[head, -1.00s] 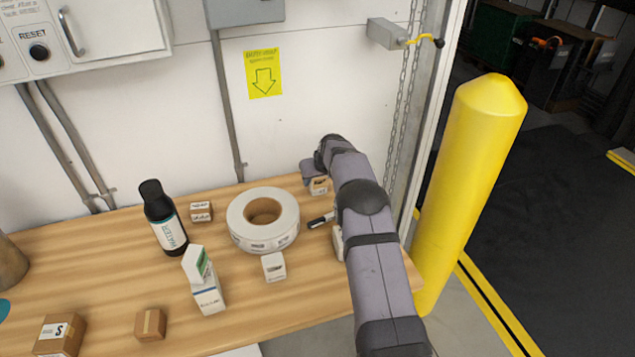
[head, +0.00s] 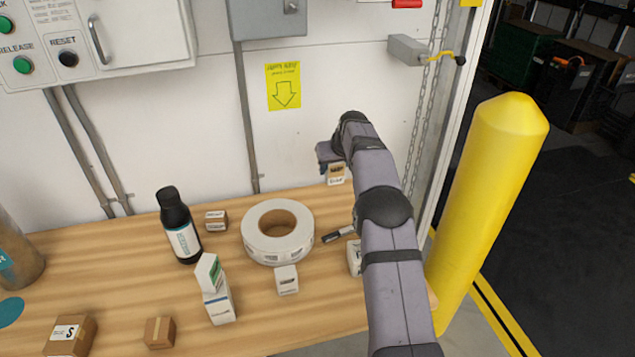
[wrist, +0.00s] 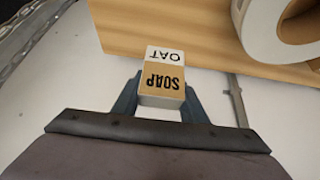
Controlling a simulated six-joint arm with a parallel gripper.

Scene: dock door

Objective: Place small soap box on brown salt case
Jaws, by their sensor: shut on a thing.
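The small soap box (wrist: 162,80), tan and white with SOAP and OAT lettering, is between the two fingers of my gripper (wrist: 160,95) in the wrist view. In the head view the soap box (head: 336,175) hangs at my gripper (head: 331,160), near the table's back right edge and in front of the white wall. My gripper is shut on it. A small brown box with white labels (head: 215,220), perhaps the brown salt case, stands beside the black bottle; its lettering is too small to read.
A white tape roll (head: 262,245), a black bottle (head: 180,225), a white carton (head: 217,300) and a small white box (head: 287,279) stand on the wooden table (head: 120,270). Brown boxes (head: 160,332) (head: 70,336) are at the front left. A yellow post (head: 485,210) stands right.

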